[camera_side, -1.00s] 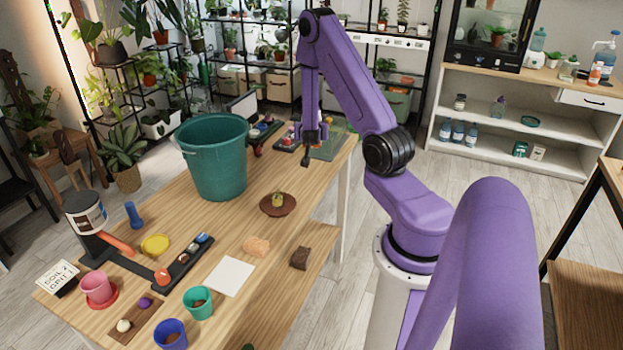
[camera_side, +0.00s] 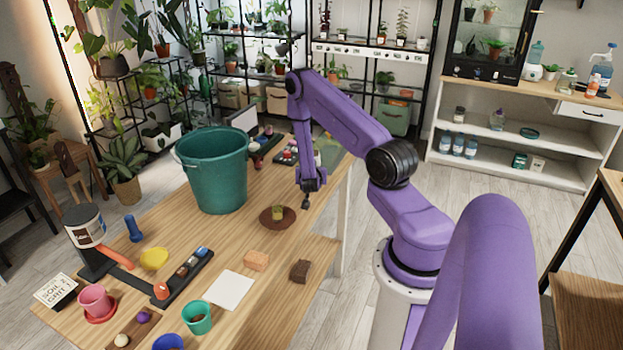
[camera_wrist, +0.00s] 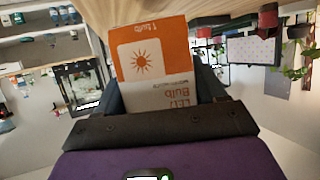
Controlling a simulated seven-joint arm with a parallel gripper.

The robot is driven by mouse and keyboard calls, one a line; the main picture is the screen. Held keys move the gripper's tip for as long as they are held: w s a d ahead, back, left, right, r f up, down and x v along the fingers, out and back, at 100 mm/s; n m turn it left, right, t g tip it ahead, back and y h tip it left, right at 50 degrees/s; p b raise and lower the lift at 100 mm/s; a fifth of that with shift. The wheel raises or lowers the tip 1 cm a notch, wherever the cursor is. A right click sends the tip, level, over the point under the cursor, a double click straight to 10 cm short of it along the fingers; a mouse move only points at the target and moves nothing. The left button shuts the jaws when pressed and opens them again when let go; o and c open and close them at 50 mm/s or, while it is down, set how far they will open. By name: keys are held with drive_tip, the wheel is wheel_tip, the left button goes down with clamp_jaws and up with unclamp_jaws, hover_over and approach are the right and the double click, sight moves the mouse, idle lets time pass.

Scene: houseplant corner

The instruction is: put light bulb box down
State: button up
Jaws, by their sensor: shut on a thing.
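The light bulb box (camera_wrist: 160,55) is orange and white, with a sun mark and upside-down "LED Bulb" lettering in the wrist view. My gripper (camera_wrist: 165,92) is shut on it, with dark fingers at its two sides. The box's far end shows against a wooden surface; I cannot tell whether it touches. In the side view my gripper (camera_side: 306,202) points down near the table's right edge, just right of the brown saucer. The box cannot be made out there.
The wooden table (camera_side: 240,240) holds a teal bucket (camera_side: 213,172), a brown saucer (camera_side: 290,216) with a small yellow-green object, an orange block (camera_side: 256,261), a dark brown block (camera_side: 300,271) and white paper (camera_side: 229,290). Bare wood lies between the bucket and the paper.

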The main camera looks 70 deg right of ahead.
drive_tip(key=shift+f, duration=1.25)
drive_tip(key=shift+f, duration=0.4)
